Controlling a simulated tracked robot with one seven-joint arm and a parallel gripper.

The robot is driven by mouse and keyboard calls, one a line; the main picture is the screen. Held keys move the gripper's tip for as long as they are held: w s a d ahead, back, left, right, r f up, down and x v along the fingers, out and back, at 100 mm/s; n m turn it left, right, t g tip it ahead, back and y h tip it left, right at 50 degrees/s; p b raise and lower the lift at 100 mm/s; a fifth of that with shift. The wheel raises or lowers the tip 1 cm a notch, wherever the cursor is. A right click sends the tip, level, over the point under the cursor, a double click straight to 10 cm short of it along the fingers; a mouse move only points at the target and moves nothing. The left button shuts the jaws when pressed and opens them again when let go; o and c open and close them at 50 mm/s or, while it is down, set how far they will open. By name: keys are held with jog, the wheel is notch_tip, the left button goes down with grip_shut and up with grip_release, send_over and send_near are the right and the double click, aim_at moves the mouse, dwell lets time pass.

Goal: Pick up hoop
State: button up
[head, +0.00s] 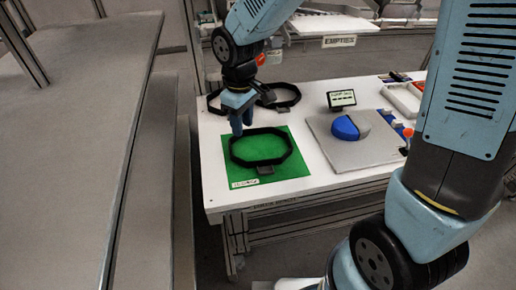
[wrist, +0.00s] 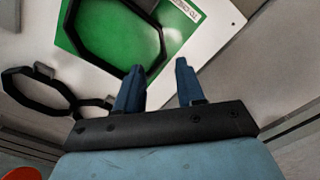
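A black octagonal hoop (head: 233,152) lies on a green mat (head: 294,168) at the front left of the white table, with a small tab on its near side. The hoop also shows in the wrist view (wrist: 154,62), on the green mat (wrist: 115,25). My gripper (head: 238,128) is above the far left edge of the mat, close to the hoop's far left rim. In the wrist view its two blue fingers (wrist: 158,75) are apart with nothing between them. More black hoops (head: 291,94) lie behind the mat, partly hidden by my arm; they show in the wrist view too (wrist: 40,98).
A grey board (head: 350,155) with a blue and grey rounded part (head: 346,128) lies to the right of the mat. A small sign (head: 341,99) stands behind it. A long grey surface (head: 60,150) runs along the left, and a shelf labelled EMPTIES (head: 339,41) is behind.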

send_over(242, 160)
jog(key=f, duration=0.8)
jog(key=shift+s+d+f, duration=0.1)
jog(key=shift+d+f, duration=0.2)
jog(key=shift+f, duration=0.1)
jog(key=f, duration=0.3)
jog(key=shift+a+f, duration=0.2)
jog(key=shift+a, duration=0.1)
jog(key=shift+f, duration=0.85)
jog(key=shift+c, duration=0.2)
grip_shut()
